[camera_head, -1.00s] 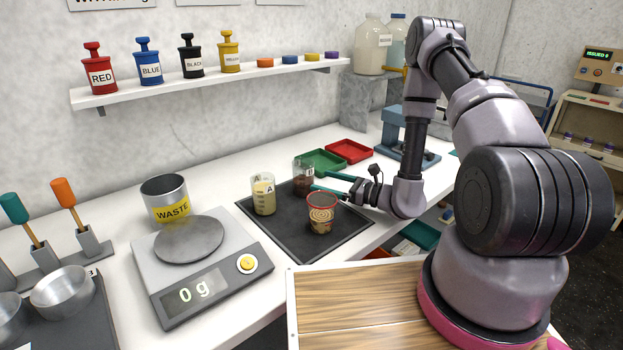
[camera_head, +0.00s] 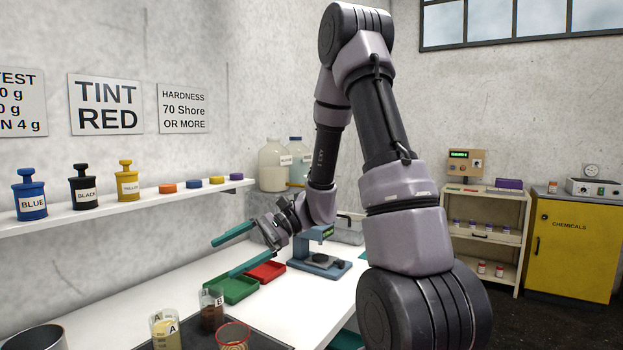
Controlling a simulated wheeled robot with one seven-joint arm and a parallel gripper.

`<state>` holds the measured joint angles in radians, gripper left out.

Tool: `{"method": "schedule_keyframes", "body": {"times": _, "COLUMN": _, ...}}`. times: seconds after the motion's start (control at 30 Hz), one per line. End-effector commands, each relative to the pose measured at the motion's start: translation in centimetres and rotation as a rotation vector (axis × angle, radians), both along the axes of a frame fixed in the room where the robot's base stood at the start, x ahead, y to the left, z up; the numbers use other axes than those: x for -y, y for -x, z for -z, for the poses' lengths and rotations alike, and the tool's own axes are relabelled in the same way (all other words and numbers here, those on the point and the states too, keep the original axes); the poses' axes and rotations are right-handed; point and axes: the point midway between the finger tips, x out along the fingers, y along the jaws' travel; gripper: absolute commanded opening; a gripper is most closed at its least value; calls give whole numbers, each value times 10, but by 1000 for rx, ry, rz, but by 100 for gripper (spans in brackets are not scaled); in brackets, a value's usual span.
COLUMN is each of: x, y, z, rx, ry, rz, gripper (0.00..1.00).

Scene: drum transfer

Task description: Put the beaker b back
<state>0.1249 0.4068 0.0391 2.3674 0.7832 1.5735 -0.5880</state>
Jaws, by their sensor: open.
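Beaker B (camera_head: 211,312), with dark brown contents, stands upright on the dark mat (camera_head: 268,340) at the bottom of the view. Beaker A (camera_head: 165,330), with yellowish contents, stands to its left. A cup with a red rim (camera_head: 233,335) stands in front of beaker B and is cut off by the lower edge. My gripper (camera_head: 222,257) is open and empty. Its two teal fingers are spread wide, above and apart from beaker B.
A green tray (camera_head: 236,291) and a red tray (camera_head: 266,272) lie behind the mat. A blue-grey press (camera_head: 320,262) stands to their right. Labelled pigment bottles line the wall shelf (camera_head: 110,205).

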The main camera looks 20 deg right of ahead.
Motion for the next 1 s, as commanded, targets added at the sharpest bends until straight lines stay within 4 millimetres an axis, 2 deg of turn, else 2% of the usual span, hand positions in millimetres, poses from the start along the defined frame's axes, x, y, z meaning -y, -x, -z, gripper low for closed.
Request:
{"method": "schedule_keyframes", "body": {"times": 0.03, "x": 3, "y": 12, "z": -15, "rx": 62, "ry": 63, "rz": -46, "gripper": 100}}
{"method": "schedule_keyframes", "body": {"times": 0.2, "x": 23, "y": 46, "z": -45, "rx": 246, "ry": 291, "rz": -161, "gripper": 100}}
{"method": "schedule_keyframes", "body": {"times": 0.4, "x": 57, "y": 73, "z": -78, "rx": 490, "ry": 573, "rz": -222, "gripper": 100}}
{"method": "schedule_keyframes", "body": {"times": 0.7, "x": 114, "y": 98, "z": -139, "rx": 879, "ry": 961, "rz": -171, "gripper": 100}}
{"method": "schedule_keyframes", "body": {"times": 0.83, "x": 130, "y": 105, "z": -160, "rx": 995, "ry": 1063, "rz": -129, "gripper": 100}}
{"method": "schedule_keyframes", "body": {"times": 1.0, "x": 139, "y": 109, "z": -173, "rx": 1059, "ry": 1118, "rz": -101, "gripper": 100}}
